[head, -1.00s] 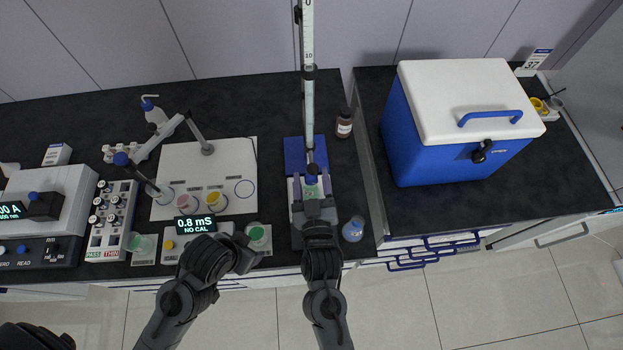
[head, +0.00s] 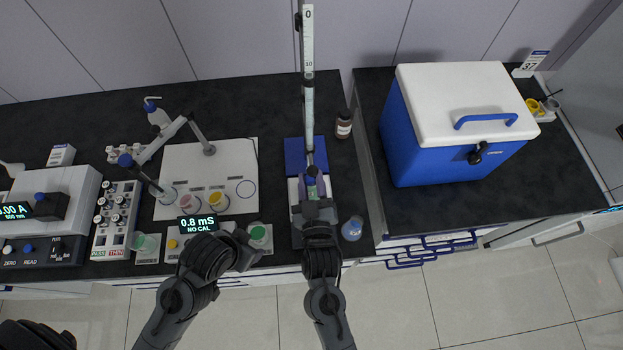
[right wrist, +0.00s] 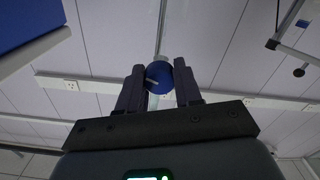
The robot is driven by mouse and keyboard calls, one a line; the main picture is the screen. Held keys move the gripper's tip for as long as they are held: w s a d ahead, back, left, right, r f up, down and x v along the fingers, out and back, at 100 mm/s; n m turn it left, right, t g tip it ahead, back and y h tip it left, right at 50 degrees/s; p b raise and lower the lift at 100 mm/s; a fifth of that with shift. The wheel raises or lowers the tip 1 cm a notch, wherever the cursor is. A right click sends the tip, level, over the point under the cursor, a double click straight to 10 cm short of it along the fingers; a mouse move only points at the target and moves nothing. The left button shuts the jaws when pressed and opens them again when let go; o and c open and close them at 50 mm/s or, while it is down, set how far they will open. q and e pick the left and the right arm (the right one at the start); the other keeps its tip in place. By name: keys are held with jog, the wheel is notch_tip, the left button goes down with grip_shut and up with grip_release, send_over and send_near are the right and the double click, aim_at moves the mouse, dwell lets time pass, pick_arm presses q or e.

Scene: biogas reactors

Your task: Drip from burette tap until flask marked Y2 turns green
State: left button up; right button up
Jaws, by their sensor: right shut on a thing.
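The burette (head: 308,45) stands upright at the back, a tall white graduated tube over a blue base plate (head: 293,152). Its blue round tap (right wrist: 159,77) is between the fingers of my right gripper (right wrist: 160,85) in the right wrist view. In the head view my right gripper (head: 313,183) is shut on it at the burette's lower end and covers what is below. I cannot make out a flask marked Y2 or its colour there. My left gripper (head: 244,252) is low beside a green-topped vessel (head: 258,233); its fingers are too unclear to judge.
A blue-liquid flask (head: 353,229) stands right of my right gripper, and a brown bottle (head: 344,124) behind it. A white mat (head: 225,160) holds several cups at the left. A meter (head: 197,224) reads 0.8 mS. A blue cooler (head: 445,140) stands on the right bench.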

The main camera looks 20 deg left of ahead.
jog(key=o, duration=1)
jog(key=shift+o, duration=0.2)
jog(key=v, duration=1)
jog(key=shift+s, duration=0.35)
jog(key=shift+d, duration=0.1)
